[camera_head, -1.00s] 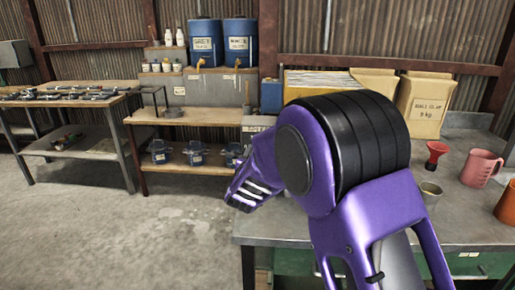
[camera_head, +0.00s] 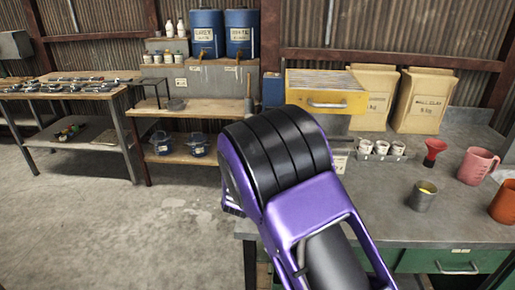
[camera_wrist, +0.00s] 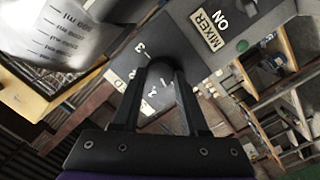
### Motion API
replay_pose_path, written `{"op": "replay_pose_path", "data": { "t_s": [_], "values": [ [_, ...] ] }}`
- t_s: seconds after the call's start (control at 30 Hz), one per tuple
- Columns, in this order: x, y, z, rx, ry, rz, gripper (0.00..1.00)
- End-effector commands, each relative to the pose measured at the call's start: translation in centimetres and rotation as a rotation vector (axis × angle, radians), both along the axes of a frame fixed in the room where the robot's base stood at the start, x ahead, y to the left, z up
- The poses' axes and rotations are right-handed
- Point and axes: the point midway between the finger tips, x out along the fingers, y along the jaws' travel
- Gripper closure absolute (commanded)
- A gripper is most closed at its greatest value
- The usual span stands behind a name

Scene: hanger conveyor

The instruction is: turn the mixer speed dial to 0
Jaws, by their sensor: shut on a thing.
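The mixer's grey control panel (camera_wrist: 215,20) shows tilted in the wrist view, with a "MIXER ON" label and a green round button (camera_wrist: 242,46). The dark speed dial (camera_wrist: 160,73) sits on the panel, with the digits 1, 2 and 3 partly visible around it. I cannot read the dial's pointer. My gripper (camera_wrist: 163,78) has its two fingers shut on the dial from either side. In the head view, my purple and black arm hides the gripper and the dial.
A yellow drawer unit (camera_head: 326,96), paper sacks (camera_head: 422,100), small white cups (camera_head: 381,148), a metal cup (camera_head: 422,197), a red funnel (camera_head: 433,153) and a pink jug (camera_head: 478,166) stand on the grey bench (camera_head: 395,222). Open floor (camera_head: 150,225) lies left.

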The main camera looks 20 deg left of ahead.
Motion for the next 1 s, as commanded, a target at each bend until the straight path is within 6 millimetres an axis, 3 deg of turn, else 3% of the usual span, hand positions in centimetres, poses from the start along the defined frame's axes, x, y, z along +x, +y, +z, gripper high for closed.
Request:
{"op": "replay_pose_path", "data": {
  "t_s": [0.4,1.0],
  "values": [
    [-0.03,0.06,-0.08,-0.2,-0.048,-0.001,1.0],
    [-0.01,0.03,-0.14,-0.234,-0.056,-0.001,1.0]
  ]
}}
